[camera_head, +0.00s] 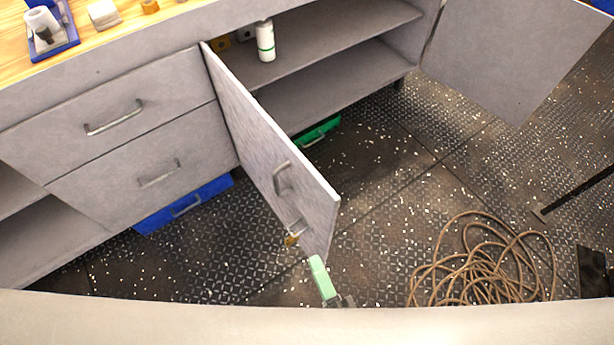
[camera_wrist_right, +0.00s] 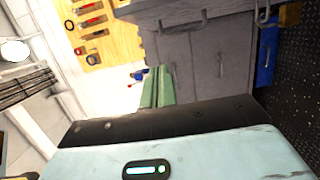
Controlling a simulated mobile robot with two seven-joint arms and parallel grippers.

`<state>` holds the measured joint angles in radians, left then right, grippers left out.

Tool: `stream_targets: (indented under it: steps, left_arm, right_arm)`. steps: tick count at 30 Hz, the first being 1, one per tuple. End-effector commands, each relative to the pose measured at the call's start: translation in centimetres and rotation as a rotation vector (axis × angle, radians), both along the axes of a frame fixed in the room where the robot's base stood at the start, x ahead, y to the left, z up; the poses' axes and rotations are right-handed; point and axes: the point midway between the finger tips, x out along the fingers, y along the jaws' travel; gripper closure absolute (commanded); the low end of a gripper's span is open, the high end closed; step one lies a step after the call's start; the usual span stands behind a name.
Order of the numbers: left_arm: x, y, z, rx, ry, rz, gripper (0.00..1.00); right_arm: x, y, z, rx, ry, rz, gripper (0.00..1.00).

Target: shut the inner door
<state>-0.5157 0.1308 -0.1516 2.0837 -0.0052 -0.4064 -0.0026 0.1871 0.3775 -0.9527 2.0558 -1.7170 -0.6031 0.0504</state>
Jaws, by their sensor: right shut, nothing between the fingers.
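The grey cabinet has two doors standing open. One grey door (camera_head: 265,150), hinged beside the drawers, swings out toward me; it has a metal handle (camera_head: 282,178) and a small brass padlock (camera_head: 291,239) low near its free edge. The other grey door (camera_head: 510,55) stands wide open at the upper right. My right gripper (camera_head: 318,272) has pale green fingers, shut and empty, just in front of the first door's lower free corner; I cannot tell if they touch. The fingers also show in the right wrist view (camera_wrist_right: 157,88). My left gripper is not in view.
Inside the cabinet a white bottle (camera_head: 265,41) stands on the shelf. A green box (camera_head: 316,132) and a blue box (camera_head: 184,203) sit low at the cabinet's base. A coiled rope (camera_head: 485,262) lies on the floor at right. Floor between rope and cabinet is clear.

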Motion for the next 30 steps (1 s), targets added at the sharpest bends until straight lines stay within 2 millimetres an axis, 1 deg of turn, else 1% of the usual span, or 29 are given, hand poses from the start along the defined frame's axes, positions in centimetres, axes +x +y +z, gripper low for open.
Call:
stream_targets:
  steps: [8,13,17,27,29,30]
  left_arm:
    - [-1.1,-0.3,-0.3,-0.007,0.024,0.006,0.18]
    - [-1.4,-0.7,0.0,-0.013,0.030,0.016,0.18]
    - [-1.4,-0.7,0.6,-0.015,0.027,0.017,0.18]
    - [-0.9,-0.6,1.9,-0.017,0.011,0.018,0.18]
    - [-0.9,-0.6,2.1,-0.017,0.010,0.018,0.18]
    - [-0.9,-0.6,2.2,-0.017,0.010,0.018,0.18]
  right_arm:
    - [0.1,0.2,0.2,0.006,-0.003,-0.002,1.00]
    - [1.0,0.6,0.3,0.006,-0.005,-0.003,1.00]
    - [2.8,1.3,0.5,0.007,-0.007,-0.003,1.00]
    - [8.7,3.8,0.4,0.005,-0.007,-0.003,1.00]
    - [9.6,4.2,0.4,0.006,-0.006,-0.003,1.00]
    - [10.0,3.4,0.3,0.000,-0.005,-0.003,1.00]
